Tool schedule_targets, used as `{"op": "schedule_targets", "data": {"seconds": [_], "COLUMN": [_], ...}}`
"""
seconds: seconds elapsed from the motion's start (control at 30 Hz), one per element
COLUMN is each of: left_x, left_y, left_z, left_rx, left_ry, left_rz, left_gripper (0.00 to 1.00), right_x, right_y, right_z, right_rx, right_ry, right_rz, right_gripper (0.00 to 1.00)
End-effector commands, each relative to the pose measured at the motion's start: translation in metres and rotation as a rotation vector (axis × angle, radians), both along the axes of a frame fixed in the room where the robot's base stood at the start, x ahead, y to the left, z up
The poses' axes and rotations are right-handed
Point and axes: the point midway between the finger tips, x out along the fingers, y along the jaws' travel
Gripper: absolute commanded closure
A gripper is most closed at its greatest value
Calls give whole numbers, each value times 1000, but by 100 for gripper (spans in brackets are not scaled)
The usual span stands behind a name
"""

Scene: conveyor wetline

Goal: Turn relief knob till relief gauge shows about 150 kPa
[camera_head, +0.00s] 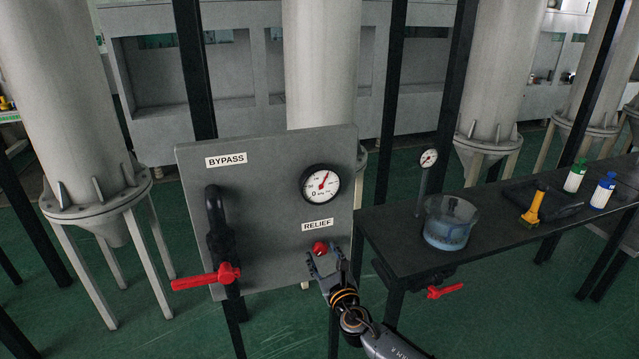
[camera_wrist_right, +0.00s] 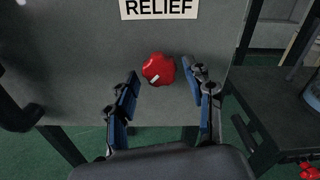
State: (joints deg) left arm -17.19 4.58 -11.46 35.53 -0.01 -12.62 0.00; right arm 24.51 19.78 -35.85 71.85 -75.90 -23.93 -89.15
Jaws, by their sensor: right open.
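The red relief knob (camera_head: 320,248) sits on the grey panel (camera_head: 270,215) below the RELIEF label (camera_head: 318,225). In the right wrist view the knob (camera_wrist_right: 158,69) has a white pointer mark toward its lower side. My right gripper (camera_head: 327,262) is open, its fingertips just below the knob in the head view. In the wrist view the fingers (camera_wrist_right: 160,88) stand apart on either side of the knob; I cannot tell whether they touch it. The round relief gauge (camera_head: 321,184) above has a red needle pointing up and slightly right; its numbers are too small to read. My left gripper is not in view.
A black bypass pipe (camera_head: 218,225) with a red lever handle (camera_head: 205,277) is on the panel's left. To the right, a dark bench (camera_head: 400,222) holds a clear bowl of liquid (camera_head: 450,222), a small gauge (camera_head: 429,158), a yellow tool (camera_head: 534,204) and two bottles.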

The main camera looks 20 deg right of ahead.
Motion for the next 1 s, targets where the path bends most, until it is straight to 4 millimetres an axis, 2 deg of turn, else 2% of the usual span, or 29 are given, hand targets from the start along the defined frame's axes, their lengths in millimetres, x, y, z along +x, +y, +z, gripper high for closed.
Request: {"op": "schedule_targets", "data": {"seconds": [0.1, 0.43, 0.83, 0.93, 1.0], "left_x": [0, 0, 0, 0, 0], "left_y": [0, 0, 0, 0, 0], "left_z": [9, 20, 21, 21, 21], "left_rx": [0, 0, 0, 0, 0], "left_ry": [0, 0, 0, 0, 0], "left_rz": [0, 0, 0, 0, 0], "left_gripper": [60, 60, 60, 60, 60], "right_x": [-14, -45, -50, -53, -60], "right_y": [0, -1, -2, -5, -12], "right_z": [2, 1, 0, -15, -40], "right_rx": [0, 1, 3, 49, 139], "right_ry": [2, 1, 2, 35, 94], "right_rz": [1, 1, -1, -12, -36], "right_gripper": [47, 47, 47, 47, 47]}}
